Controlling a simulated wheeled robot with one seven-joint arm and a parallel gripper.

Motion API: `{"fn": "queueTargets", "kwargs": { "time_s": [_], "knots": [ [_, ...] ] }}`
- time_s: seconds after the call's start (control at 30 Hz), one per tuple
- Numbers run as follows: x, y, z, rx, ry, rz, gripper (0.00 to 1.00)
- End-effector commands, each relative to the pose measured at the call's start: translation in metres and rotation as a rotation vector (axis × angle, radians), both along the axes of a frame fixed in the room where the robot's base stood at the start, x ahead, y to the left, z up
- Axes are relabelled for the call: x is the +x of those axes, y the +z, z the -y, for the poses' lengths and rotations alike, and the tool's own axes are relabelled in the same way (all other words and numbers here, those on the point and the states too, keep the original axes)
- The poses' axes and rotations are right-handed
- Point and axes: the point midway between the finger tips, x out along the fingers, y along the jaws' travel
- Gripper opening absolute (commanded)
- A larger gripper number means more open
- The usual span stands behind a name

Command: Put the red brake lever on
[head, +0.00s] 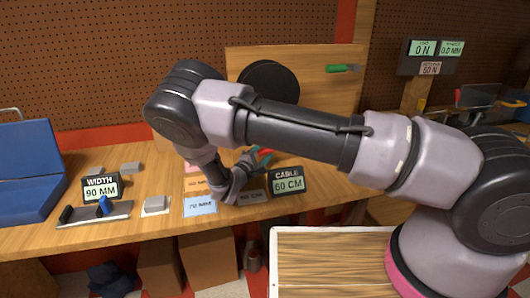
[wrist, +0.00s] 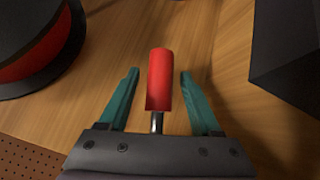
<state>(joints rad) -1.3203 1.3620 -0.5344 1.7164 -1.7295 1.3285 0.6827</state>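In the wrist view a red lever handle (wrist: 159,80) with a short metal rod lies between the two teal fingers of my gripper (wrist: 159,80). A gap shows on both sides of the handle, so my gripper is open and not touching it there. The rod runs back toward the gripper's palm. In the head view my gripper (head: 248,158) is low over the bench, mostly behind my own arm, and a bit of red (head: 265,152) shows by the fingers. I cannot tell how the lever is held or supported.
A black round part with a red band (wrist: 40,60) stands left of the gripper, a dark block (wrist: 287,60) right. The upright board carries a black disc (head: 268,80) and a green handle (head: 340,68). A CABLE display (head: 287,181) and WIDTH display (head: 101,188) stand on the bench.

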Motion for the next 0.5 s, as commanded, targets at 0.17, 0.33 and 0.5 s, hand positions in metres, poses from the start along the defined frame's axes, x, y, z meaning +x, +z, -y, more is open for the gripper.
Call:
{"fn": "queueTargets", "kwargs": {
  "time_s": [0.17, 0.33, 0.5],
  "knots": [
    [0.000, 0.000, 0.000, 0.001, 0.000, 0.000, 0.64],
    [-0.003, 0.000, -0.003, 0.001, 0.002, 0.000, 0.64],
    [-0.024, -0.001, -0.015, 0.002, 0.004, 0.000, 0.64]
  ]
}}
